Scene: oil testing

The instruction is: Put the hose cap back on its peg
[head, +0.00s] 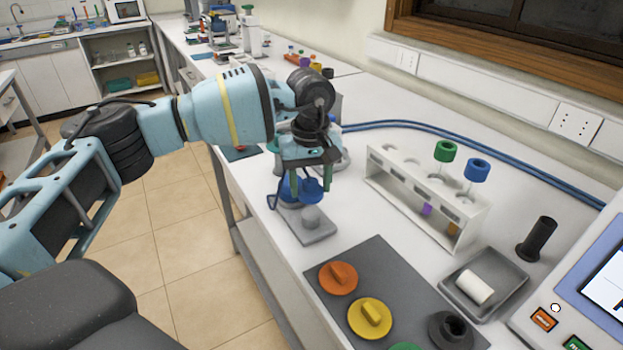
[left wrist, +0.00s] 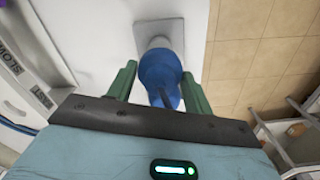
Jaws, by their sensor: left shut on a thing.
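The blue hose cap (head: 312,191) is between the green fingers of my left gripper (head: 311,187), which is shut on it. The peg (head: 311,216) is a short, pale grey post on a square grey base plate (head: 313,234) near the table's left edge. In the head view the cap is just above the peg top; whether they touch is unclear. The left wrist view shows the cap (left wrist: 161,72) in line with the base plate (left wrist: 158,30), covering part of the peg. My right gripper is not in view.
A white rack (head: 425,205) with green- and blue-capped tubes stands to the right. A dark mat (head: 385,262) with coloured knobs lies in front. A grey tray (head: 505,292) holds a white cylinder. A blue hose (head: 420,124) runs along the back. Bare tabletop surrounds the peg's base.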

